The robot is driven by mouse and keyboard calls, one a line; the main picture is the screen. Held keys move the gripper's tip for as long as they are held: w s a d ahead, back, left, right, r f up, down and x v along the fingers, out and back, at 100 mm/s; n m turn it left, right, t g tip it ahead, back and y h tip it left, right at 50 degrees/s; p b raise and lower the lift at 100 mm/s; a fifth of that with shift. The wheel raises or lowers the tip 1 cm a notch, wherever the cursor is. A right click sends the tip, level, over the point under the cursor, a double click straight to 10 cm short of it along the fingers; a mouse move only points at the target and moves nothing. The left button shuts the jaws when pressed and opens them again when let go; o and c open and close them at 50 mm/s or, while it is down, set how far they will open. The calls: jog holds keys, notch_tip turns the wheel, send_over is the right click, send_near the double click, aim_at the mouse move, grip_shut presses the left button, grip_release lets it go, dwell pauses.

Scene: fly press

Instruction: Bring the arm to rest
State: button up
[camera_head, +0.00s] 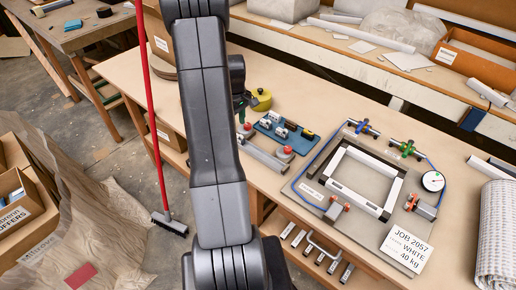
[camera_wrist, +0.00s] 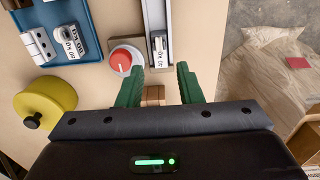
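My arm (camera_head: 211,120) stands upright through the middle of the camera_head view, in front of the workbench (camera_head: 140,75). My gripper is mostly hidden behind it there; a bit of green finger shows at its right edge. In the wrist view my gripper (camera_wrist: 158,72) has its two green fingers apart, above the bench top near a grey rail (camera_wrist: 157,25). A small brown wooden piece (camera_wrist: 153,95) shows between the fingers, with gaps on both sides; I cannot tell its depth.
Near the gripper are a red knob (camera_wrist: 121,60), a yellow roll (camera_wrist: 45,102) and a blue tray (camera_wrist: 60,62) with labelled parts. A plate (camera_head: 322,225) with a white frame, clamps and gauge lies right. A red-handled broom (camera_head: 155,110) stands left.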

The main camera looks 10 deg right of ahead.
jog(key=shift+r, duration=0.3)
jog(key=shift+f, duration=0.1)
jog(key=shift+f+b, duration=2.1)
jog(key=shift+f, duration=1.35)
jog(key=shift+r, duration=0.1)
notch_tip(320, 180, up, 7)
jog(key=p, duration=0.4)
notch_tip(320, 180, down, 7)
jog(key=b, duration=0.4)
jog(key=s+d, duration=0.1)
jog(key=s, duration=0.1)
jog(key=s+d, duration=0.4)
jog(key=shift+s, duration=0.15)
